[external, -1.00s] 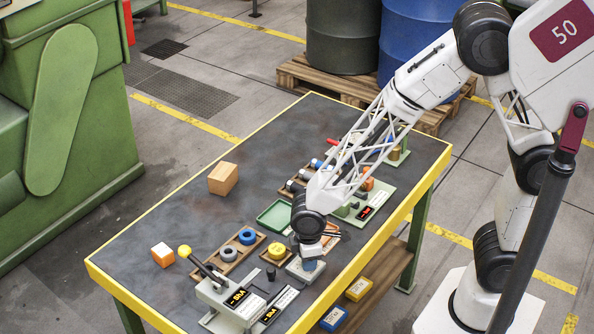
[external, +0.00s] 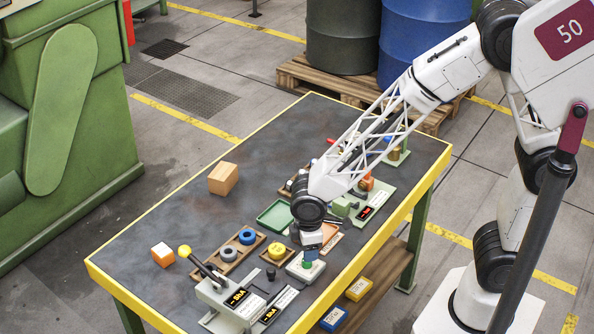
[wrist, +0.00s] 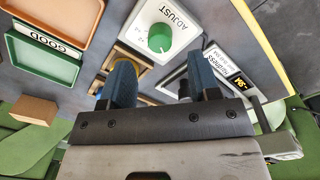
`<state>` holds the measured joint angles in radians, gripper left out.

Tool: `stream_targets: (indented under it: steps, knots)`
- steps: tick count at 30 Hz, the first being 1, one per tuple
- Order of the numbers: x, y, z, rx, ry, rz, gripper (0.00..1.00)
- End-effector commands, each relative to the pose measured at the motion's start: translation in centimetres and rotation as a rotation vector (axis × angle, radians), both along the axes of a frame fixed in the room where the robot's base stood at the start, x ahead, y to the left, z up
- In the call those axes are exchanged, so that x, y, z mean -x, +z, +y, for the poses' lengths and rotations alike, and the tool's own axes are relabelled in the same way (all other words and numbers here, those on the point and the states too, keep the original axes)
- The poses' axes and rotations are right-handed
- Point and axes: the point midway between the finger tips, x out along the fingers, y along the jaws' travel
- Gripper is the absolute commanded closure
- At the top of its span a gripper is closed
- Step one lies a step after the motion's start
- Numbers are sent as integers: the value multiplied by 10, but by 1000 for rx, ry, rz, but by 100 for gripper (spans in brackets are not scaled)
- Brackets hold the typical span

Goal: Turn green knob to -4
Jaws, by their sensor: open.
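The green knob (wrist: 160,38) sits on a white box marked ADJUST (wrist: 182,18), with the start of a number scale beside it. In the external view the knob (external: 307,265) and its box (external: 293,270) are near the table's front edge, just below my gripper (external: 310,255). In the wrist view my gripper (wrist: 162,75) is open, with its two blue fingers apart and nothing between them. The knob shows beyond the fingertips, clear of them.
A lever with a yellow ball (external: 184,251) and its grey unit (external: 235,298) stand to the left. A yellow wheel (external: 277,250), a green tray (external: 274,215) and an orange tray (wrist: 55,22) are close by. The table's left rear is mostly clear.

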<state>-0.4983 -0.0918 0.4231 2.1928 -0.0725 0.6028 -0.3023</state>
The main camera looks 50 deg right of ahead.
Motion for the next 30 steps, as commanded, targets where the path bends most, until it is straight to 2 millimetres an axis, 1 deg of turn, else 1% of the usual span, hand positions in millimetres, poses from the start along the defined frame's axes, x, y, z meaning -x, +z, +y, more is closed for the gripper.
stream_targets:
  steps: [3,9,23,26,30]
  knots:
    - [0,14,1,-1,0,-2,44]
    - [1,27,1,0,0,0,44]
    - [1,30,0,0,-2,0,44]
    - [1,34,-4,-2,-14,-3,44]
    - [3,49,-18,-9,-51,-13,44]
